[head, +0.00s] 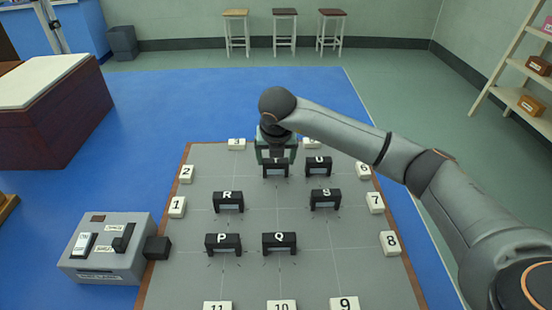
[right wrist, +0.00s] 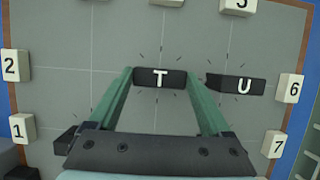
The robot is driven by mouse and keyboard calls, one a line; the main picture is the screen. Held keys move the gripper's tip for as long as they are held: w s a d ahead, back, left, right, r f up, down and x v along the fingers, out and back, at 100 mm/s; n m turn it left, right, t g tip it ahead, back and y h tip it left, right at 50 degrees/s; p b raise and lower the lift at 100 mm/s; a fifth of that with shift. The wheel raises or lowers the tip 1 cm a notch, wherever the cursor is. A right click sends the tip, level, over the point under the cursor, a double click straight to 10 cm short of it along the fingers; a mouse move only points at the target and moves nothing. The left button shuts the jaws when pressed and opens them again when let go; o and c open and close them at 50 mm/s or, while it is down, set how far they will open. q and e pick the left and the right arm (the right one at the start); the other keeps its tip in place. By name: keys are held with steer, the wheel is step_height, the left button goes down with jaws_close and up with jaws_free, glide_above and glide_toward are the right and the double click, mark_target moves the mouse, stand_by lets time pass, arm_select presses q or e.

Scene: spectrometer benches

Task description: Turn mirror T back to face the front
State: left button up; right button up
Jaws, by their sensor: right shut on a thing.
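Mirror T (head: 276,173) is a black block at the far part of the grey board, left of mirror U (head: 318,166). My right gripper (head: 276,159) reaches down over it from above, with one green finger at each end. In the right wrist view mirror T (right wrist: 158,81) shows its white letter upright between the fingertips, and the right gripper (right wrist: 158,73) is shut on it. Mirror T lies about in line with mirror U (right wrist: 238,85) there. Its reflecting face is hidden in the wrist view. My left gripper is not in view.
Mirrors R (head: 228,202), S (head: 325,199), P (head: 222,244) and Q (head: 279,244) stand nearer on the board (head: 180,260). White numbered blocks line its edges. A grey switch box (head: 105,248) with a black block at its right side stands left of the board.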

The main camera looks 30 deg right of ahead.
stand_by(0.5)
steer(key=o, duration=1.2)
steer(key=shift+c, duration=0.2)
steer(key=shift+r, duration=0.1)
steer(key=v, duration=1.2)
steer(key=shift+r, duration=0.25)
